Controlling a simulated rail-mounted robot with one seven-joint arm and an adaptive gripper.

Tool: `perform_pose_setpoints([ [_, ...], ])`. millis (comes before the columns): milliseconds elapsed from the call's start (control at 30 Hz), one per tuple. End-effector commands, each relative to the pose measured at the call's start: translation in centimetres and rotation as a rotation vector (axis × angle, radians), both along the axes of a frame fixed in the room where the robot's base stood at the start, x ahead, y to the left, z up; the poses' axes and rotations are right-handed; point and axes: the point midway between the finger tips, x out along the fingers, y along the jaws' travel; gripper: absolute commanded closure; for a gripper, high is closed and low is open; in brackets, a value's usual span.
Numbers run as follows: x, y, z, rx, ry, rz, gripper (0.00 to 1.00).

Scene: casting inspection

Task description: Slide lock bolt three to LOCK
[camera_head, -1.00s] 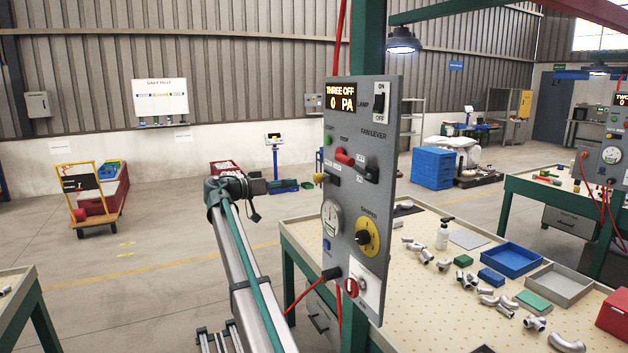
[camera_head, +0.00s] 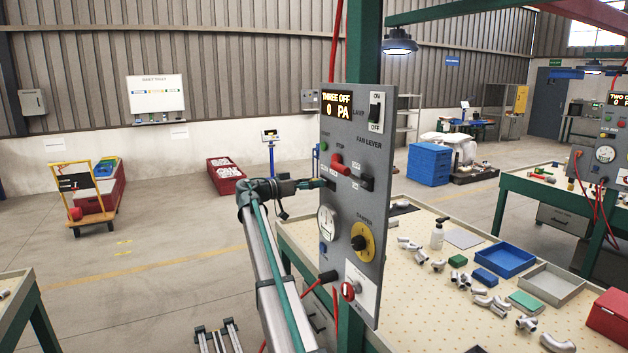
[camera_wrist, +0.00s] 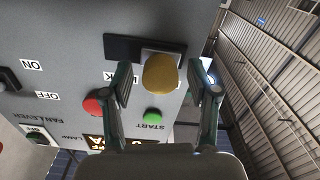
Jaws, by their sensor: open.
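The control panel (camera_head: 357,200), reading "THREE OFF 0 PA", stands upright at the near table's edge. In the wrist view, its lock bolt has a rounded yellow knob (camera_wrist: 160,74) at the end of a dark slotted plate (camera_wrist: 122,48). The label beside the slot is partly hidden by a finger. My gripper (camera_wrist: 165,88) is open, one finger on each side of the knob; I cannot tell whether either touches it. In the head view, my gripper (camera_head: 322,184) is at the panel's left side and hides the knob.
A red button (camera_wrist: 92,107) and green START button (camera_wrist: 152,115) lie close to my fingers. The fan lever (camera_head: 366,183), yellow damper dial (camera_head: 362,242) and round gauge (camera_head: 326,222) share the panel. A red cable (camera_head: 310,287) hangs below.

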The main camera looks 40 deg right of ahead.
Motion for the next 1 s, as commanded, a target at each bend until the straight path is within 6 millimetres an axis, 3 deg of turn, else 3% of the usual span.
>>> perform_pose_setpoints([
  [400,-0.11,-0.69,-0.08,0.000,0.000,0.001,0.42],
  [733,-0.11,-0.68,-0.08,0.000,0.000,0.001,0.97],
  [1000,-0.18,-0.66,-0.10,0.000,0.000,0.001,1.00],
])
